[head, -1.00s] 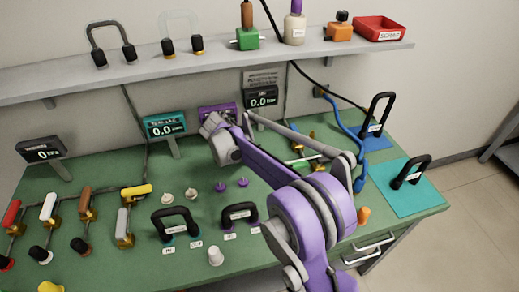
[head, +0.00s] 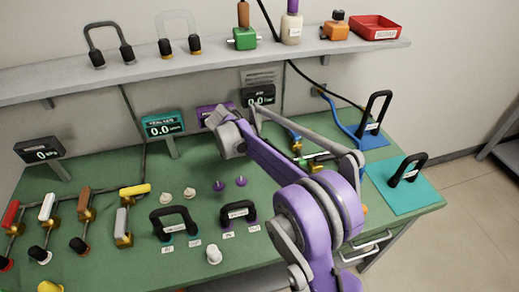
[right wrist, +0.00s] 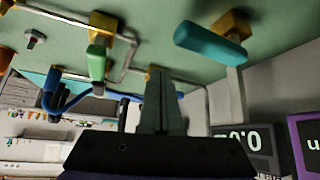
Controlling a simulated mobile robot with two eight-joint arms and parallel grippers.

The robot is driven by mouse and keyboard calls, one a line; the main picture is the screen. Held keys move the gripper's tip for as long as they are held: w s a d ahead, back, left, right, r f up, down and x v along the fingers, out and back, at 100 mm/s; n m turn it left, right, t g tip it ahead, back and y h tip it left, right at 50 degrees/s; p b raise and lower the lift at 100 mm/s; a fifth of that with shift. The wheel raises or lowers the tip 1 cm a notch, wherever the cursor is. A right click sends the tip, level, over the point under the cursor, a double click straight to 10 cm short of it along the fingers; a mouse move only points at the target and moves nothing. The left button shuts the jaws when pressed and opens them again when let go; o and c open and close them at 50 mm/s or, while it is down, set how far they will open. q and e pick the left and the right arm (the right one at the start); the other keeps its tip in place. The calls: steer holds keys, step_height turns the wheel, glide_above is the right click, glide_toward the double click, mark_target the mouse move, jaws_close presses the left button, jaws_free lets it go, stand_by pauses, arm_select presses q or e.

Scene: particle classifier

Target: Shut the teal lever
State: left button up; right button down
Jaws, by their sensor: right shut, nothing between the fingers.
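The teal lever (right wrist: 212,43) shows in the right wrist view at the upper right, on a brass valve body (right wrist: 236,22). In the head view I cannot make it out; my right arm covers that part of the bench. My right gripper (right wrist: 160,82) is shut and empty, its fingers together at the middle of the right wrist view. The fingers lie left of and below the teal lever in that picture, apart from it. My left gripper is in neither view.
Gauge displays (right wrist: 242,140) stand at the lower right. In the head view, black handles (head: 175,222) and several levers occupy the bench (head: 90,185).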

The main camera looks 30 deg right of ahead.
steer(key=v, duration=0.2)
steer(key=w+v, duration=0.1)
steer(key=v, duration=0.3)
steer(key=shift+w+a+r, duration=0.2)
steer(key=shift+w+r, duration=0.1)
steer(key=shift+a+r, duration=0.3)
steer(key=shift+r, duration=0.1)
steer(key=s+a+r+n+t+y+p, duration=0.15)
steer(key=s+n, duration=0.25)
steer(key=s, duration=0.4)
steer(key=s+a+r+n+t+y+p, duration=0.1)
steer(key=s+a+n+y, duration=0.2)
steer(key=s, duration=0.5)
steer(key=s+a+f+n+y, duration=0.1)
steer(key=s+a+f+n, duration=0.1)
steer(key=s, duration=0.3)
steer(key=s+a+f+n+t+y+p, duration=0.1)
steer(key=s+a+f+n, duration=0.1)
steer(key=s+n, duration=0.2)
steer(key=s+a+f+n+t+y+p, duration=0.1)
steer(key=s+a+n, duration=0.1)
steer(key=s, duration=0.4)
steer(key=shift+s+a+f+n, duration=0.25)
steer(key=shift+f+n, duration=0.15)
steer(key=shift+n, duration=0.4)
